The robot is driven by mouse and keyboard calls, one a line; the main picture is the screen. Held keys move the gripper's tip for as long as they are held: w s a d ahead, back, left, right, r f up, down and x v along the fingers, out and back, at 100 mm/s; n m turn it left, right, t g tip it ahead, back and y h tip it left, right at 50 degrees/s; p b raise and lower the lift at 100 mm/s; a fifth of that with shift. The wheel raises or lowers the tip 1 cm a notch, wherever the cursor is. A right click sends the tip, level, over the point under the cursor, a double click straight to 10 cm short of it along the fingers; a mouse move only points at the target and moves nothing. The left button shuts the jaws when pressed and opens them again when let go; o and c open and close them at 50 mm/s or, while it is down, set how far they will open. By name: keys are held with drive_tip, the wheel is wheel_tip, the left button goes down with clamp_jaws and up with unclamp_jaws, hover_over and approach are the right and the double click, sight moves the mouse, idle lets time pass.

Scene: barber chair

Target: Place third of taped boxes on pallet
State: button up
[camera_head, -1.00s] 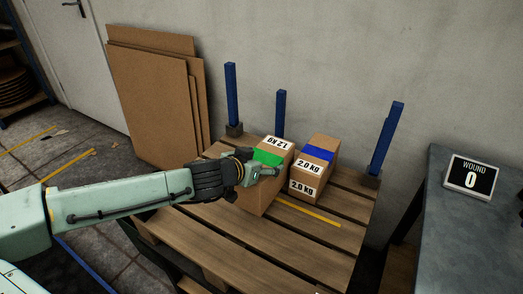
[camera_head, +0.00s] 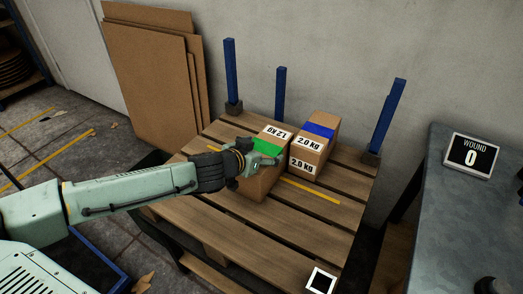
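A cardboard box with green tape (camera_head: 267,147) and a 1.2 kg label is over the wooden pallet (camera_head: 300,235), left of a second box. My gripper (camera_head: 265,160) reaches in from the left and appears shut on the green-taped box; its far finger is hidden. Whether the box's underside touches the pallet is hard to tell. The second box, with blue tape (camera_head: 319,130) and 2.0 kg labels, stands on the pallet just to the right, towards the back.
Blue posts (camera_head: 281,95) stand at the pallet's back corners and back edge. Cardboard sheets (camera_head: 150,85) lean on the wall at left. The pallet's front is bare, apart from a black-and-white square (camera_head: 320,281).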

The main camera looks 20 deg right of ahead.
drive_tip(key=shift+o, duration=1.4)
drive_tip(key=shift+r, duration=0.1)
drive_tip(key=v, duration=1.2)
drive_tip(key=shift+p, duration=0.45)
